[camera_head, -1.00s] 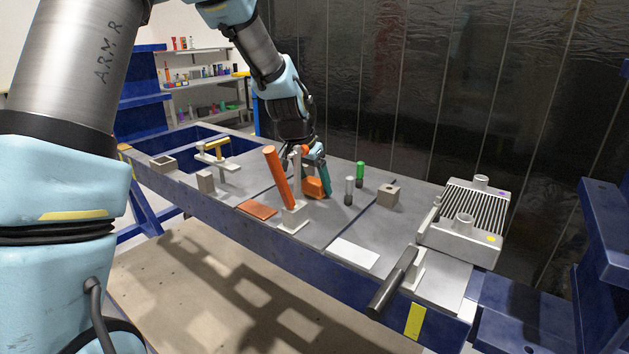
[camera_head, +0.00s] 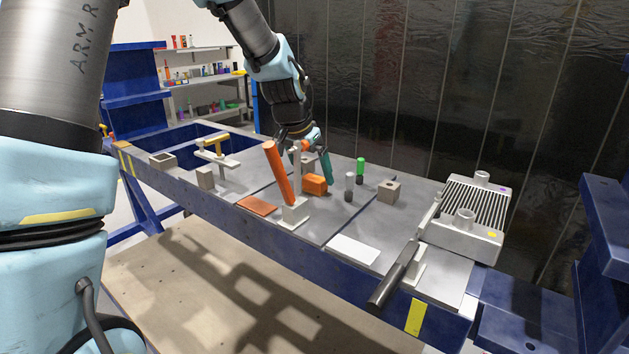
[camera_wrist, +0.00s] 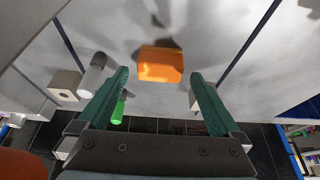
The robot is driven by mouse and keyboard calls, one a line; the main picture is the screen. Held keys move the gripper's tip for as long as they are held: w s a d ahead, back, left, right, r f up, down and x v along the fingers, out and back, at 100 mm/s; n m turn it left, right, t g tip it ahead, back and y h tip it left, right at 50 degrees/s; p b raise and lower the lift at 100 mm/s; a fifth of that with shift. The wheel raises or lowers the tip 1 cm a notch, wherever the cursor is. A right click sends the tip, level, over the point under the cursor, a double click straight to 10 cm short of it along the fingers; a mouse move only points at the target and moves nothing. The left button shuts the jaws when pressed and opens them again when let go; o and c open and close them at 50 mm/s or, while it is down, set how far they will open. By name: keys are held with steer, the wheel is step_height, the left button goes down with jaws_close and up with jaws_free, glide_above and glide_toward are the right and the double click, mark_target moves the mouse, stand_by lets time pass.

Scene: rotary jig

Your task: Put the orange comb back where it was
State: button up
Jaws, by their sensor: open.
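An orange block (camera_head: 315,184), the likely comb, rests on the grey bench top just behind the orange lever; I cannot make out teeth on it. It also shows in the wrist view (camera_wrist: 161,64), at upper centre beyond the gap between my fingers. My gripper (camera_wrist: 160,80) is open and empty, with a green-teal finger on either side of that gap. In the head view my gripper (camera_head: 314,165) hangs above the block, one finger clear and the other mostly hidden behind the pale upright. A flat orange-brown plate (camera_head: 257,206) lies left of the lever.
The tilted orange lever (camera_head: 278,172) on its pale base (camera_head: 295,214) stands in front of my gripper. A grey-and-black cylinder (camera_head: 349,187), a green-topped cylinder (camera_head: 360,169) and a holed block (camera_head: 389,191) stand to the right. A white plate (camera_head: 353,249) lies in front.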

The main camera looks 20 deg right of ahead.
steer(key=b+v, duration=0.2)
steer(key=v, duration=0.7)
steer(key=a+f+n+y, duration=0.1)
steer(key=a+f+n, duration=0.2)
steer(key=a, duration=0.5)
steer(key=a+f+n+y, duration=0.1)
steer(key=a+f+n, duration=0.15)
steer(key=a, duration=0.65)
steer(key=s+a+f+n+y, duration=0.1)
steer(key=s+a+f+n, duration=0.1)
steer(key=a, duration=0.6)
steer(key=s+a+f+n, duration=0.3)
steer(key=s+a+f, duration=0.2)
steer(key=s+a, duration=0.1)
steer(key=shift+s+a+f+n+g+y, duration=0.3)
steer(key=shift+s+a+n+y, duration=0.1)
steer(key=shift+a, duration=0.45)
